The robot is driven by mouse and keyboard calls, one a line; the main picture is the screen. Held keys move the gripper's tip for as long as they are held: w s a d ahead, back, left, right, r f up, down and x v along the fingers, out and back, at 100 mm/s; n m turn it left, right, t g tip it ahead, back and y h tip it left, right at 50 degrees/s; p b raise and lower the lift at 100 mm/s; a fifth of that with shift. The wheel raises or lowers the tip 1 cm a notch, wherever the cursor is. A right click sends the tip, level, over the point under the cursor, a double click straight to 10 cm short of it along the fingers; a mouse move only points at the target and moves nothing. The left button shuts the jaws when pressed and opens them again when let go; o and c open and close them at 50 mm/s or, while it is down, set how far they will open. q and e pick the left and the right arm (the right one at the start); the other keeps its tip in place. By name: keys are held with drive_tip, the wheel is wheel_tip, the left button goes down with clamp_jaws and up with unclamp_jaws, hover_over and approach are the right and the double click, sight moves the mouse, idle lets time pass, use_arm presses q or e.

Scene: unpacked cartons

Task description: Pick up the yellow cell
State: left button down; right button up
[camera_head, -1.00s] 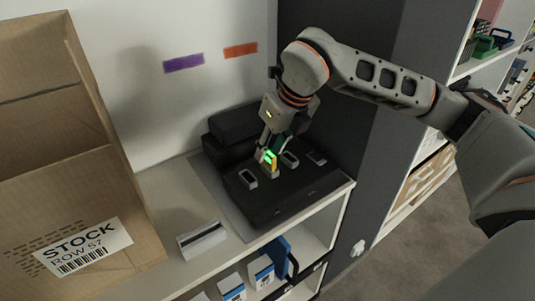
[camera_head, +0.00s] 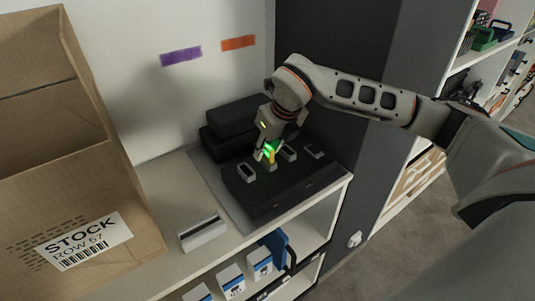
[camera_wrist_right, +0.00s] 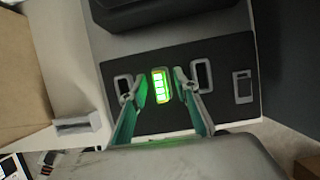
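The yellow cell (camera_head: 271,158) stands upright in a slot of the black charging block (camera_head: 262,205), its top glowing green. In the right wrist view the cell (camera_wrist_right: 160,86) shows a bright green barred top with a yellow rim. My right gripper (camera_head: 266,151) is over the block, fingers pointing down at the cell. In the wrist view my right gripper (camera_wrist_right: 161,86) is open, one finger on each side of the cell, with a narrow gap to it on both sides. My left gripper is not in view.
Other slots with pale rims (camera_head: 247,172) flank the cell. Black cases (camera_head: 237,118) stand behind the block against the wall. A white box (camera_head: 203,234) lies on the shelf at front left. A large cardboard carton (camera_head: 95,185) fills the left.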

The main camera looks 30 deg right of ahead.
sight(268, 146)
clamp_jaws()
drive_tip(key=shift+r, duration=0.15)
wheel_tip(268, 146, up, 20)
idle(0.5)
